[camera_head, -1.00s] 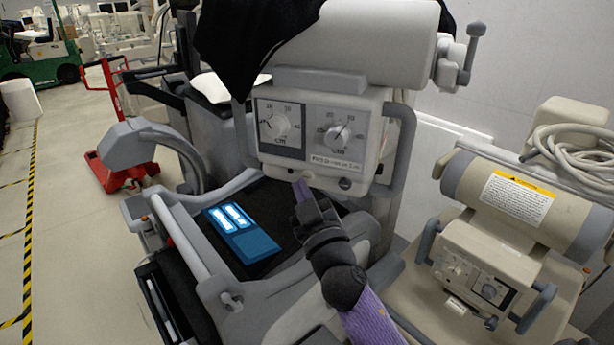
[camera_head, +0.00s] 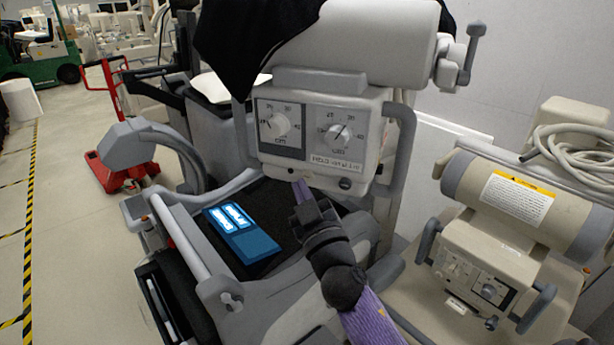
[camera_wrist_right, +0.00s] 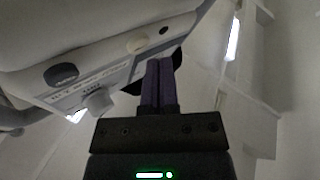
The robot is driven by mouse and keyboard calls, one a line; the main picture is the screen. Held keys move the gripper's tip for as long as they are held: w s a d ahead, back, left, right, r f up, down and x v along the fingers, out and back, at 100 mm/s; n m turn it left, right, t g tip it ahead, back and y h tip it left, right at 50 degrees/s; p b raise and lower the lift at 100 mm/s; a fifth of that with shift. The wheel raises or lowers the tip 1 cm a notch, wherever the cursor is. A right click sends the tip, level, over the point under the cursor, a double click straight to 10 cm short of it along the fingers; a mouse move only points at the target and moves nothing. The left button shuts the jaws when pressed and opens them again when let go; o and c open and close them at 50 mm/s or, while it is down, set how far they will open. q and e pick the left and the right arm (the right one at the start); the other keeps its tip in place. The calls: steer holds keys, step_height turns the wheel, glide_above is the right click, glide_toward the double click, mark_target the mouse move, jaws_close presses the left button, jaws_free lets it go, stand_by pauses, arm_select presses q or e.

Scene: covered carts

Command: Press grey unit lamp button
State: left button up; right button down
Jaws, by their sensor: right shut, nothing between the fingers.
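The grey unit (camera_head: 378,130) has a control box with two dials and a label strip on its front. Along its lower edge are a pale round button (camera_head: 308,174) and a dark round knob (camera_head: 345,184). The right wrist view shows the pale button (camera_wrist_right: 137,43) and the dark knob (camera_wrist_right: 62,73) too. My right gripper (camera_head: 299,186) is shut and empty, its purple fingers pointing up just under the lower edge near the pale button. In the right wrist view its fingertips (camera_wrist_right: 159,64) are close to that button; I cannot tell whether they touch. My left gripper is out of view.
A beige unit (camera_head: 490,265) with its own dials stands at the right. A black cover (camera_head: 250,40) drapes over the top. A side handle (camera_head: 403,150) sticks out right of the control box.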

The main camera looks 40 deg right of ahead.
stand_by(0.8)
steer(key=shift+w+d, duration=0.2)
steer(key=shift+d, duration=0.15)
steer(key=shift+w+d, duration=0.25)
steer(key=shift+d, duration=0.1)
stand_by(0.7)
steer(key=shift+s+a, duration=0.5)
steer(key=shift+a, duration=0.2)
steer(key=s+a, duration=0.1)
steer(key=a, duration=0.1)
steer(key=s+a, duration=0.1)
steer(key=a, duration=0.1)
steer(key=shift+s+a, duration=0.1)
steer(key=shift+s, duration=0.25)
